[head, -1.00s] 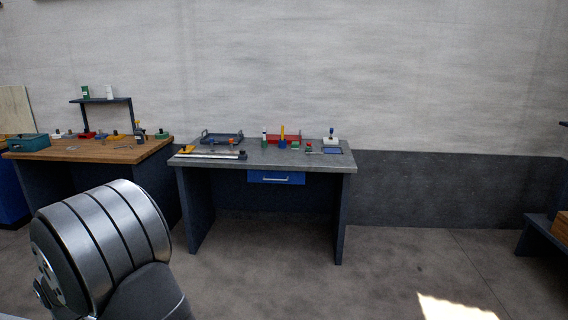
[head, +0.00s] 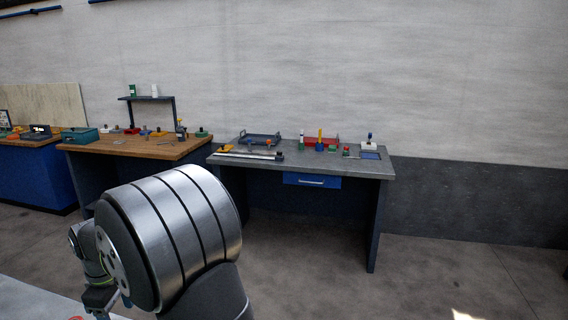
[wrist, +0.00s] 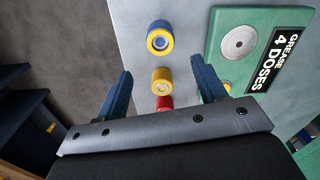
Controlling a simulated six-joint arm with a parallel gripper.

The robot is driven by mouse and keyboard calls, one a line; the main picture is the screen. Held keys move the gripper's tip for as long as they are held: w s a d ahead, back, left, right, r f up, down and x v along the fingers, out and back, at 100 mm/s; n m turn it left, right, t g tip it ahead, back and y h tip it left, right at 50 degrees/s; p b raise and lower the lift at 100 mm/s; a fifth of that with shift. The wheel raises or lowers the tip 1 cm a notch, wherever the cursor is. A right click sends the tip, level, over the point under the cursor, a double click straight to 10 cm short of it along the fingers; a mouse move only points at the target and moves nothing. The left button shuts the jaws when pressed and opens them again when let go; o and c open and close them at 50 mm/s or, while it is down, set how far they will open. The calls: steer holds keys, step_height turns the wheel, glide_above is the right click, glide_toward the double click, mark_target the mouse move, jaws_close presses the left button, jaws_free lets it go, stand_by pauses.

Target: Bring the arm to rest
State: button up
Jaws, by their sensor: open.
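My gripper (wrist: 160,68) shows in the wrist view with its two blue fingers apart. Between and just beyond the fingers are a yellow round piece (wrist: 161,75), a red piece (wrist: 165,102) partly hidden by the gripper body, and a blue round piece with a yellow ring (wrist: 159,38). They stand in a row on a light grey surface (wrist: 190,18). No finger is seen closed on any of them. In the head view, my arm fills the lower left, and the gripper cannot be made out clearly.
A green unit (wrist: 240,45) labelled "GREASE 4 DOSES" lies close to the right finger. Dark blue shelving (wrist: 22,110) is at left. In the head view, a grey bench (head: 340,165) with a blue drawer (head: 312,180) and a wooden bench (head: 140,148) stand along the wall.

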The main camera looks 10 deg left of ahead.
step_height(320, 180, down, 12)
steer(key=shift+r, duration=0.2)
step_height(320, 180, up, 4)
steer(key=shift+f, duration=0.1)
steer(key=w+d+r, duration=0.6)
steer(key=d+r, duration=0.1)
steer(key=d, duration=0.3)
steer(key=s+a+r, duration=0.2)
steer(key=s, duration=0.4)
steer(key=s+a+r, duration=0.1)
steer(key=s+a, duration=0.1)
steer(key=s, duration=0.4)
steer(key=s+a+f, duration=0.4)
steer(key=s+a, duration=0.1)
steer(key=s+a+f, duration=0.2)
steer(key=s, duration=0.1)
steer(key=shift+a+f, duration=0.15)
steer(key=shift+f, duration=0.25)
steer(key=shift+s+a+f, duration=0.15)
steer(key=shift+f, duration=1.35)
